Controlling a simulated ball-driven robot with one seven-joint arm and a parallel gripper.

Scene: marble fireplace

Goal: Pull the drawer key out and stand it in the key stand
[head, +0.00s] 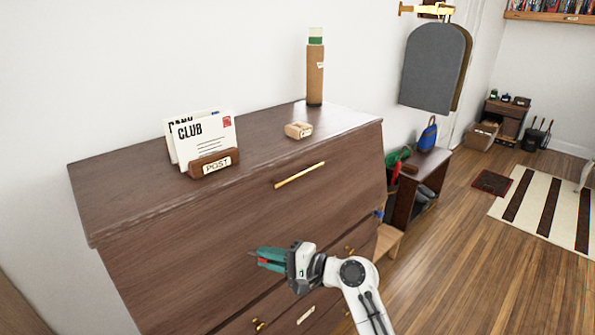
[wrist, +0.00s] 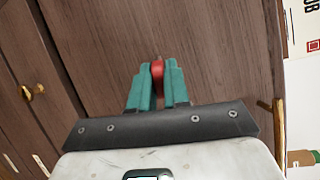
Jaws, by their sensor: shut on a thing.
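My gripper (head: 262,257) is in front of the dark brown drawer front, its teal fingers pointing at the wood. In the wrist view, the fingers (wrist: 158,80) are closed around a red piece, the drawer key's head (wrist: 157,74). Only this red part shows between the fingers.
The chest top (head: 262,140) also bears a letter holder (head: 212,164) marked POST and a tall cardboard tube (head: 315,75). A brass bar handle (head: 300,175) juts from the front below the stand. The top between holder and tube is mostly free.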

